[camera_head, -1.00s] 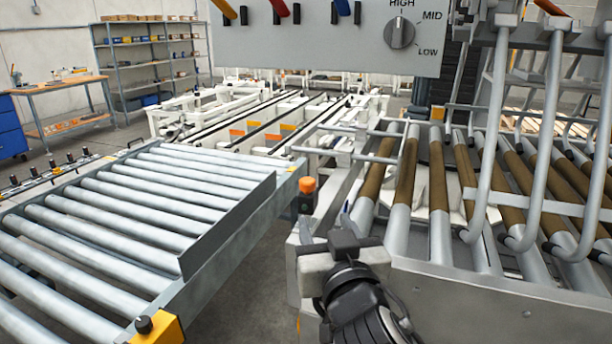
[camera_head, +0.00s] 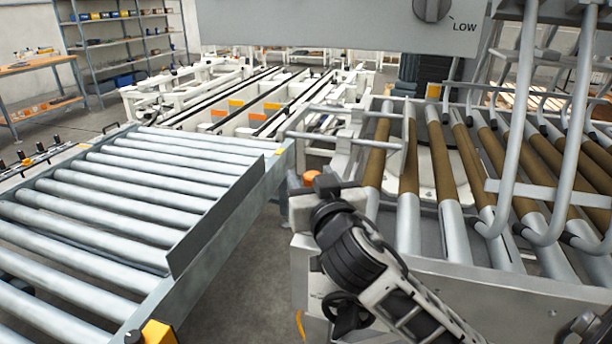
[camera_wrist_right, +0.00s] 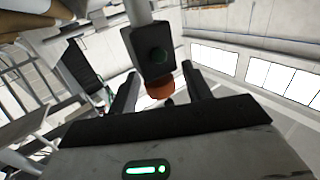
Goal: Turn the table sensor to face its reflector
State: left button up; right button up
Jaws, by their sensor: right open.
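The sensor, a dark block with an orange cap (camera_head: 311,177), stands at the right edge of the grey roller table (camera_head: 215,262). In the head view, my right gripper hides most of its body. The right wrist view shows its black body (camera_wrist_right: 155,52) with a round green lens, on a light post, and the orange cap (camera_wrist_right: 160,88). My right gripper (camera_head: 312,186) is open, its fingers either side of the cap in the wrist view (camera_wrist_right: 160,86). I cannot tell whether they touch it. I cannot pick out the reflector. My left gripper is not in view.
A metal frame with brown-and-silver rollers (camera_head: 440,190) and bent tube guards (camera_head: 510,130) stands close on the right. A yellow block with a black knob (camera_head: 157,332) sits on the table's near edge. A grey control panel (camera_head: 330,22) hangs above. A floor gap separates table and frame.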

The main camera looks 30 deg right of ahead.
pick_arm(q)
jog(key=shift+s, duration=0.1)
pick_arm(e)
jog(key=c, duration=1)
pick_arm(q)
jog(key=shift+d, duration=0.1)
pick_arm(e)
jog(key=shift+o, duration=0.2)
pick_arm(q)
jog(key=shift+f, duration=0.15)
pick_arm(e)
jog(key=m+g+h+b, duration=0.2)
jog(key=m+h, duration=0.1)
jog(key=h, duration=0.1)
jog(key=shift+f, duration=0.15)
jog(key=shift+m+g+h+b, duration=0.55)
jog(key=shift+m+g+h, duration=0.15)
jog(key=shift+h, duration=0.3)
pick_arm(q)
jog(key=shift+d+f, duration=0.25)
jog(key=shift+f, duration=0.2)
pick_arm(e)
jog(key=shift+r, duration=0.2)
